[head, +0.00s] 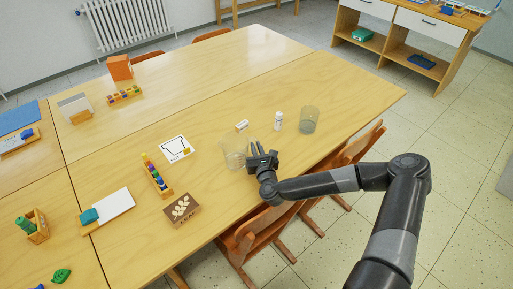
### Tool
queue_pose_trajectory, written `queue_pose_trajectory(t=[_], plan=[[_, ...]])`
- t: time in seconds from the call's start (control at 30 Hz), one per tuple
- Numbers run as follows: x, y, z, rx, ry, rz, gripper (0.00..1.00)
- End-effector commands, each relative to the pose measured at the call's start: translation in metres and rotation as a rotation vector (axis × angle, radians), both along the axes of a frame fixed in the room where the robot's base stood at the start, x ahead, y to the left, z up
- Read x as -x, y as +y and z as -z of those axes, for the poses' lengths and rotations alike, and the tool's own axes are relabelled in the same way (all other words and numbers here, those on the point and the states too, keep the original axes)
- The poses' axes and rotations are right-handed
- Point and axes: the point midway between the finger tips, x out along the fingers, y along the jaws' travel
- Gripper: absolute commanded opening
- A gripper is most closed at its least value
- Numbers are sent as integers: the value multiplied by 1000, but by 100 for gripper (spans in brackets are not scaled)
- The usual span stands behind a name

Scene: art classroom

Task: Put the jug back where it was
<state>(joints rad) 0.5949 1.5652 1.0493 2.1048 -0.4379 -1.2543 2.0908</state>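A clear glass vessel (233,154), which looks like the jug, stands upright on the wooden table (330,85) near its front edge. My gripper (251,152) is at the right side of this vessel, very close to it. I cannot tell whether the fingers touch it or hold its handle. The fingers are small and dark here, so their opening is unclear. A second see-through, greyish vessel (308,120) stands farther right on the table. A white card with a black vessel outline (176,149) lies to the left of the clear vessel.
A white bottle (278,121) and a small white-and-tan block (242,126) stand near my gripper. A brown box with a leaf pattern (182,210) and a rack of coloured pieces (157,177) are to the left. Wooden chairs (262,232) crowd the front edge. The table's far right is clear.

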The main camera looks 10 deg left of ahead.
Motion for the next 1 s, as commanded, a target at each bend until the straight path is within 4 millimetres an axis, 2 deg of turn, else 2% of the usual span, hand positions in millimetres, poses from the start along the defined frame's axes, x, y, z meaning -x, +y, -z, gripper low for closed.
queue_pose_trajectory(t=[0.03,0.23,0.5,0.8,1.0], plan=[[0,0,0,0,0,0,16],[0,0,0,0,0,0,30],[0,0,-4,1,-1,0,30],[33,-12,-3,-2,2,0,30],[38,-14,-4,0,0,-1,30]])
